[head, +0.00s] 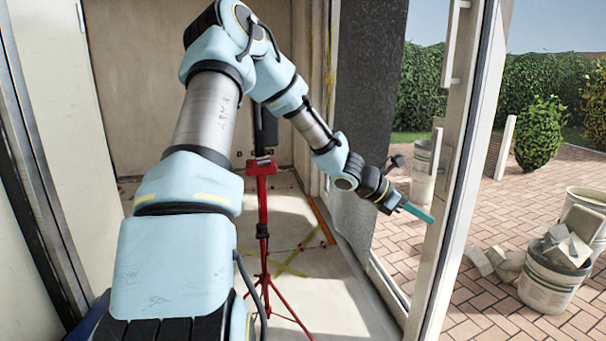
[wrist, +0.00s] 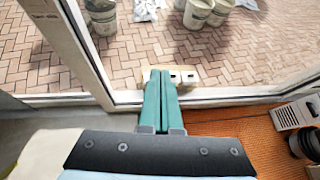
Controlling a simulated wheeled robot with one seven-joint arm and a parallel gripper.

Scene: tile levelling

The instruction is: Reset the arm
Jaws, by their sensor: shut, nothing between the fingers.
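My arm reaches up and out to the right in the head view, bent at the elbow. My gripper (head: 418,213) is at its end, in front of the white door frame at the right. In the wrist view my gripper (wrist: 162,75) shows two teal fingers pressed together with nothing between them. Behind the fingertips lies a pale piece with dark square holes (wrist: 182,77) at the frame; I cannot tell whether the fingers touch it.
A red tripod (head: 263,220) stands on the floor behind my arm. The white door frame (head: 447,190) is close to my gripper. Outside are a bucket of rubble (head: 548,284) and brick paving (head: 480,318). A grey device (wrist: 298,112) sits on the orange floor at the right.

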